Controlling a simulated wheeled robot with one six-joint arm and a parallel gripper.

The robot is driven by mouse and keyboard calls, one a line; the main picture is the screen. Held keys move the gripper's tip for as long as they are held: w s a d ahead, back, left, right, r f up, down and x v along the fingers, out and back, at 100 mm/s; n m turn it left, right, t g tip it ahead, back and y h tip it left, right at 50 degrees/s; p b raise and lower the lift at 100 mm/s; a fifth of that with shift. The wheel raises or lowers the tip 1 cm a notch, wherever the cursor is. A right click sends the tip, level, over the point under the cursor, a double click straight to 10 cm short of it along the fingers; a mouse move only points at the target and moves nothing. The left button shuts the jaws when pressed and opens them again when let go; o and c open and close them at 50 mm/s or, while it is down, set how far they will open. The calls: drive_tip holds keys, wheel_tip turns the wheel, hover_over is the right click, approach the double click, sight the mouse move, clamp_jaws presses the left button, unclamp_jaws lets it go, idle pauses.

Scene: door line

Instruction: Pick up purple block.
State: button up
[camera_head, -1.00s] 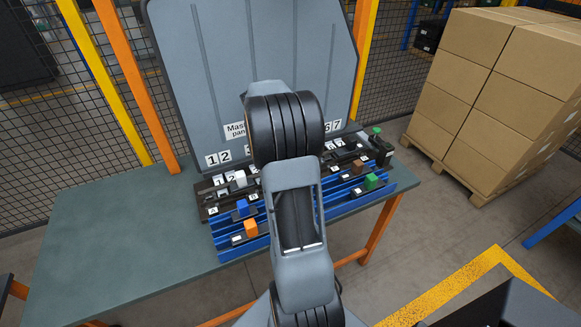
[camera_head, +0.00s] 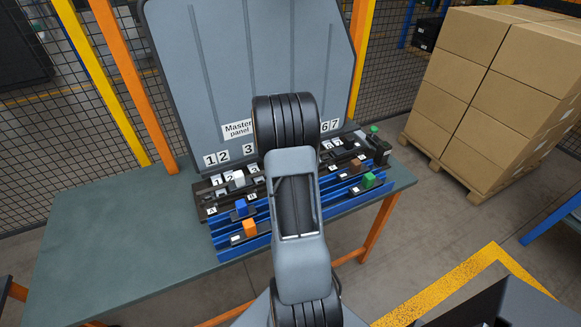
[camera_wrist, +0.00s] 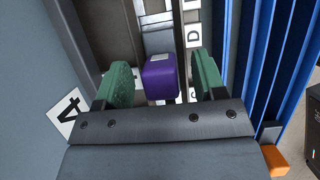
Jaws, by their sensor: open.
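The purple block (camera_wrist: 160,78) shows in the wrist view, standing in a slot of the dark rack with a grey metal strip behind it. My gripper (camera_wrist: 162,82) is open. Its two green-padded fingers are on either side of the block, with a gap visible on each side. I cannot tell how deep the block sits between the pads. In the head view my own arm hides the purple block and the gripper.
An orange block (camera_head: 249,227), a blue block (camera_head: 241,207) and a green block (camera_head: 369,180) sit on the blue rails (camera_head: 225,253). The grey panel (camera_head: 190,60) stands upright behind. The table's left part (camera_head: 110,230) is clear.

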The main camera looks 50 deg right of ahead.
drive_tip(key=shift+c, duration=0.2)
drive_tip(key=c, duration=1.1)
drive_tip(key=shift+r, duration=0.1)
